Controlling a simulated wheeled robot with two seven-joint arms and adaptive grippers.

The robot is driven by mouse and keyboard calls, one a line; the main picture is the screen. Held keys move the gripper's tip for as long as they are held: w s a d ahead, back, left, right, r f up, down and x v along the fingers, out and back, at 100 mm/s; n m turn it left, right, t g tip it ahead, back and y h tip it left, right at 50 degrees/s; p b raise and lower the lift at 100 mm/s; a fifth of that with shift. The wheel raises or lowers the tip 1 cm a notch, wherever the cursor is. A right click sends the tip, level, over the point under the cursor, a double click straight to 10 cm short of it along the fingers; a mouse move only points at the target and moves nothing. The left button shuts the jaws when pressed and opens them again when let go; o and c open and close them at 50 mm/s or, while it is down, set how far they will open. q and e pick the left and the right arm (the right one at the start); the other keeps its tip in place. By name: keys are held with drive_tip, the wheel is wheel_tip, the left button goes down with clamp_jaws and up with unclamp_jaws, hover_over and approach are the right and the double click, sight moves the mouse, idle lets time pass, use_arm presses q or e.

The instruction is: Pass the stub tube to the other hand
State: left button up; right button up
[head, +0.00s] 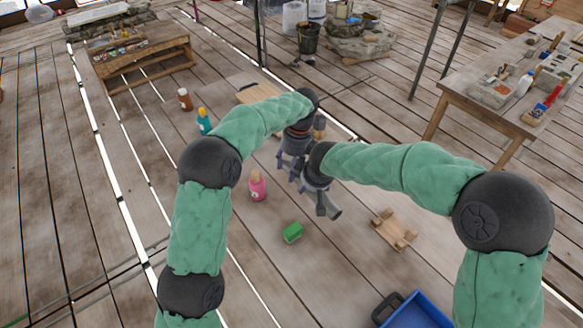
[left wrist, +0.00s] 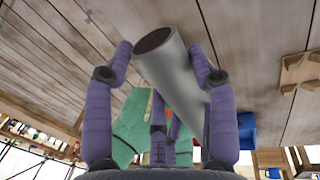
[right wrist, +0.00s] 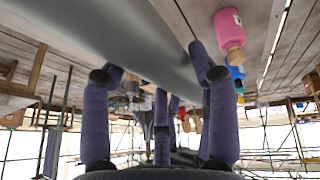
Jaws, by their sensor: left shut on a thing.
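The stub tube (head: 328,206) is a grey metal cylinder held in the air near the middle of the head view. In the left wrist view the tube (left wrist: 178,75), with its dark open end up, lies between the fingers of my left gripper (left wrist: 163,60), which is shut on it. That gripper (head: 291,180) is partly hidden in the head view. My right gripper (right wrist: 155,68) is close by with its fingers apart. The tube (right wrist: 120,35) crosses large and close over those fingers; whether they touch it cannot be told. Both hands overlap in the head view.
On the plank floor are a pink bottle (head: 257,187), a green block (head: 292,232), a wooden cradle (head: 394,229) and a blue bin (head: 415,312). Teal (head: 204,121) and brown (head: 185,99) bottles stand farther left. A workbench (head: 500,95) stands at right.

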drive_tip(key=o, duration=0.4)
drive_tip(key=shift+w+a+r, duration=0.15)
drive_tip(key=shift+a+r, duration=0.05)
drive_tip(key=shift+f, duration=0.1)
drive_tip(key=shift+v, duration=4.1)
drive_tip(key=shift+d, duration=0.1)
